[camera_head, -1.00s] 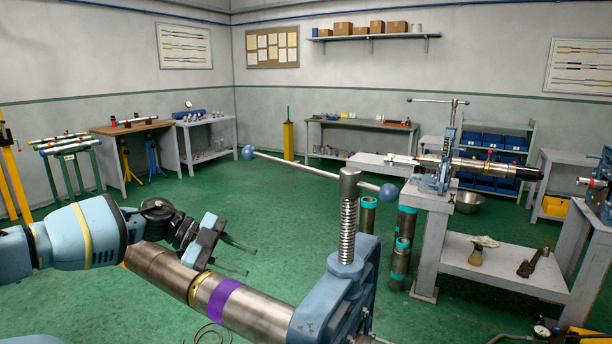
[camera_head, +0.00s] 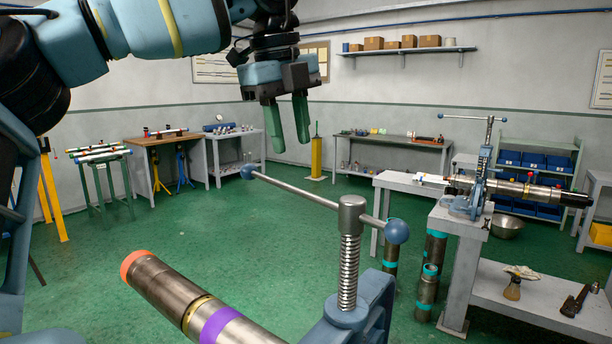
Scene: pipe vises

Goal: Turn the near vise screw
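The near vise (camera_head: 350,318) stands at the bottom centre, its threaded screw (camera_head: 349,268) upright. A T-handle bar (camera_head: 305,194) runs through the screw's head, with a blue ball on each end. The left ball (camera_head: 248,172) points away to the left, the right ball (camera_head: 397,231) is closer. A steel pipe (camera_head: 160,287) with an orange end and a purple band lies at the vise. My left gripper (camera_head: 289,139) hangs fingers down above and beyond the bar's left end in the picture. Its two fingers are apart with nothing between them. My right gripper is not in view.
A second vise (camera_head: 478,187) with a long pipe assembly stands on a grey bench (camera_head: 452,215) at the right. Pipes with teal bands (camera_head: 428,275) stand on the floor beside it. The green floor (camera_head: 240,235) is open in the middle.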

